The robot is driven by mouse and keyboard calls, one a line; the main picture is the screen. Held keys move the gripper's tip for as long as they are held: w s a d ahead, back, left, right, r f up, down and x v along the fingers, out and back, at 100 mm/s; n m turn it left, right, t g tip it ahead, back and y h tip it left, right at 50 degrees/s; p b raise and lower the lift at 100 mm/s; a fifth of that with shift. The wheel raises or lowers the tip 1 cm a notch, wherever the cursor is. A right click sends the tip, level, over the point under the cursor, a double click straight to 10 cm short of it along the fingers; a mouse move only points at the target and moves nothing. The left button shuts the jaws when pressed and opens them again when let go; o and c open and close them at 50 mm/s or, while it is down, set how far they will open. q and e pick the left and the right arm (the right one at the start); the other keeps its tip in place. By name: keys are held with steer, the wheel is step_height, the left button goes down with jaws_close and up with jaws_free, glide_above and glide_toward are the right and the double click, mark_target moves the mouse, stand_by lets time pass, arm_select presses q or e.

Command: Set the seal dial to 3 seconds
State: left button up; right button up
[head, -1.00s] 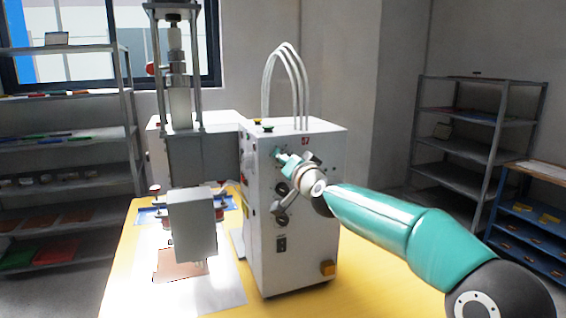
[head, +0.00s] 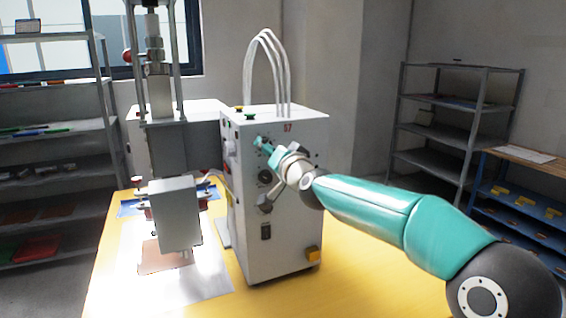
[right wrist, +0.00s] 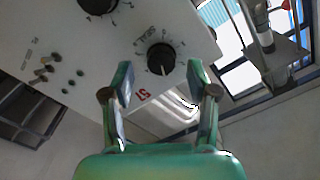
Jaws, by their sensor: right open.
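The seal dial (right wrist: 161,58) is a round black knob with a pale pointer line on the white control panel (right wrist: 195,35) in the right wrist view. Printed marks and small lettering surround it, too small to read surely. My right gripper (right wrist: 160,66) is open, with its two green fingers on either side of the dial in that picture. I cannot tell whether they touch it. In the head view my right gripper (head: 261,144) is at the upper front of the white machine (head: 285,235) and hides the dial. My left gripper is not in view.
A second black knob (right wrist: 95,3) and several small switches (right wrist: 45,68) are on the same panel. The press head (head: 174,215) stands left of the machine over the yellow table (head: 340,265). Hoses (head: 268,70) rise from the machine top. Shelves stand at both sides.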

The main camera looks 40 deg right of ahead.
steer(key=v, duration=0.9)
steer(key=shift+s+a, duration=0.15)
steer(key=shift+s, duration=0.15)
